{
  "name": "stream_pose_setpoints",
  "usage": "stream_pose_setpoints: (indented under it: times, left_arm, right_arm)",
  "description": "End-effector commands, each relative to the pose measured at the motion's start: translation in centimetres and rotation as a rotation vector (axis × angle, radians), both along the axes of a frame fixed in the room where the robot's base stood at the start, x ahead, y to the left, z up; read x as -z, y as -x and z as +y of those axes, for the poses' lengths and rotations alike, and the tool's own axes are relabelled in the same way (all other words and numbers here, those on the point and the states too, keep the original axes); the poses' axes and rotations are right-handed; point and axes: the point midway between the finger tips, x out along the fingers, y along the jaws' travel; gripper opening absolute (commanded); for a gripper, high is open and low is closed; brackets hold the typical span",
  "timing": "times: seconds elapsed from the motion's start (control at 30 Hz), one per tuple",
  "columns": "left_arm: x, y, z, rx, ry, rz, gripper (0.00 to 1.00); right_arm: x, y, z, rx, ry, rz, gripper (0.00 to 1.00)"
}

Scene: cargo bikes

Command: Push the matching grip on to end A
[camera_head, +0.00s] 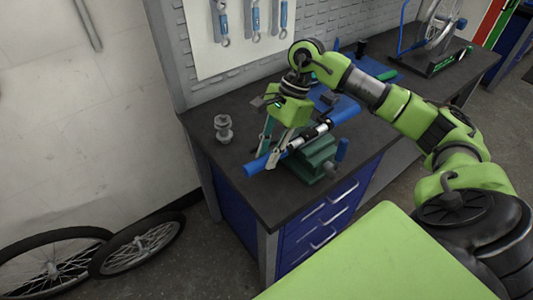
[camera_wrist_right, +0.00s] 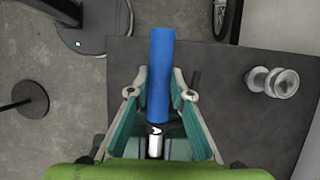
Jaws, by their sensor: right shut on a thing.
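A bar lies slanting over the bench, its silver and black middle (camera_head: 308,137) at a green vise (camera_head: 318,160). A blue grip (camera_head: 257,165) is at the bar's near left end, and blue also shows toward the far right end (camera_head: 345,109). My right gripper (camera_head: 277,160) reaches down over the near blue grip. In the wrist view its fingers stand on both sides of the blue grip (camera_wrist_right: 161,80), shut on it. The grip lines up with a silver bar piece (camera_wrist_right: 154,143) bearing a dark mark I cannot read. My left gripper is out of view.
A metal hub-like part (camera_head: 223,128) stands on the dark bench top (camera_head: 240,190), left of the gripper. Tools hang on the wall board behind. Wheels (camera_head: 140,245) lean at the wall on the floor. The bench's front left corner is clear.

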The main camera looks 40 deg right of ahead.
Motion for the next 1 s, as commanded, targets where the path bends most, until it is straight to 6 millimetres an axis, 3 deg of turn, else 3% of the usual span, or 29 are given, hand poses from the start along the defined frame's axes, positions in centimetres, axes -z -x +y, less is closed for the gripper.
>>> stream_pose_setpoints:
  times: [0.07, 0.1, 0.17, 0.57, 0.67, 1.0]
  left_arm:
    - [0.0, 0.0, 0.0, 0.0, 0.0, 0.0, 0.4]
    - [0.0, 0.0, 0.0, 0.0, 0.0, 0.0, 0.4]
    - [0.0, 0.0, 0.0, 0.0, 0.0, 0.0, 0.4]
    - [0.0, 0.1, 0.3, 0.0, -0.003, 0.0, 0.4]
    - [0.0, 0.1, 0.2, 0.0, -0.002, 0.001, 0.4]
    - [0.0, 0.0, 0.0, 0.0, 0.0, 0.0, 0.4]
  right_arm:
    - [0.0, 0.0, -0.5, 0.006, 0.011, 0.0, 0.0]
    - [0.0, 0.0, -0.5, 0.006, 0.011, 0.0, 0.28]
    - [0.0, -0.1, -0.4, 0.006, 0.009, 0.0, 0.4]
    - [-0.4, 0.0, -0.3, 0.003, 0.003, -0.001, 0.4]
    - [-1.5, -0.1, -0.8, 0.003, 0.004, -0.003, 0.4]
    - [-8.0, -0.2, -3.6, 0.005, 0.004, -0.005, 0.4]
